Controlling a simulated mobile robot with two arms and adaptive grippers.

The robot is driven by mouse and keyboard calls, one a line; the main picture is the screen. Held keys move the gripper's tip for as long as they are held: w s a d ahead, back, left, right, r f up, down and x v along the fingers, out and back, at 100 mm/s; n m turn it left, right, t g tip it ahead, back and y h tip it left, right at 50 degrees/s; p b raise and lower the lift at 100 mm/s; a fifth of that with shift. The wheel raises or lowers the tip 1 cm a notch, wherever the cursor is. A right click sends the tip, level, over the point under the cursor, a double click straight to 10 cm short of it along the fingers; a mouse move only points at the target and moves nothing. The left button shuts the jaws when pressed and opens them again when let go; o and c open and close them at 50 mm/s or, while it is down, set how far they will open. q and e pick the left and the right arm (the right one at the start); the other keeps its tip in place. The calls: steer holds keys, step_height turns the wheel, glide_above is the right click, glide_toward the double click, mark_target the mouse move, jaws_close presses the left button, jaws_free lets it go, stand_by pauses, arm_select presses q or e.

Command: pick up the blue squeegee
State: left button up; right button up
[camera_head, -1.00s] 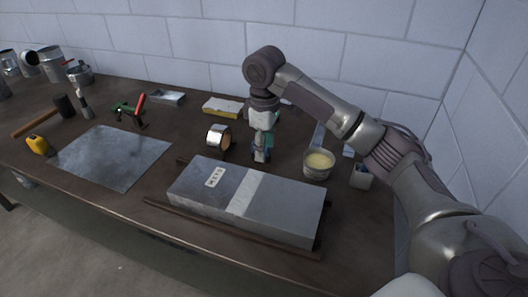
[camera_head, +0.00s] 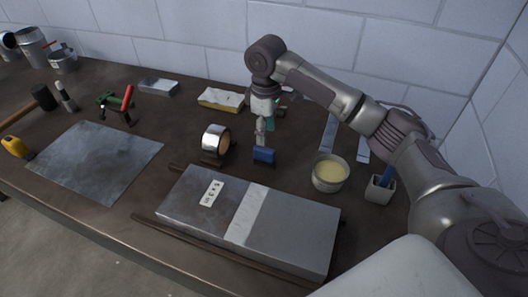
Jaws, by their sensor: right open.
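The blue squeegee (camera_head: 264,155) appears as a small blue block on the dark workbench, right of the tape roll and behind the grey duct. My right gripper (camera_head: 261,141) points down directly above or just behind it in the picture. The gripper is open, and its fingers look narrow from this side. I cannot tell whether a fingertip touches the squeegee. Part of the squeegee may be hidden by the fingers. My left gripper is not in view.
The grey duct (camera_head: 285,226) lies in front, and the tape roll (camera_head: 215,140) stands left. A bowl of yellowish paste (camera_head: 330,173) and a small cup with a blue handle (camera_head: 380,191) are right. A yellow-white sponge-like block (camera_head: 221,99) is behind.

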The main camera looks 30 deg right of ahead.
mark_target(264, 149)
step_height(264, 149, down, 4)
steer(key=shift+f, duration=0.1)
steer(key=shift+w+f+p, duration=0.1)
steer(key=shift+f+p, duration=0.2)
steer(key=shift+f, duration=0.2)
step_height(264, 149, down, 4)
steer(key=shift+a+f+p, duration=0.15)
steer(key=shift+p, duration=0.3)
steer(key=shift+w+f, duration=0.1)
steer(key=shift+f, duration=0.1)
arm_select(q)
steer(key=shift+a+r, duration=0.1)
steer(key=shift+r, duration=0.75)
arm_select(e)
steer(key=shift+c, duration=1)
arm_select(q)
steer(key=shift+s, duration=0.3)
arm_select(e)
jaws_close()
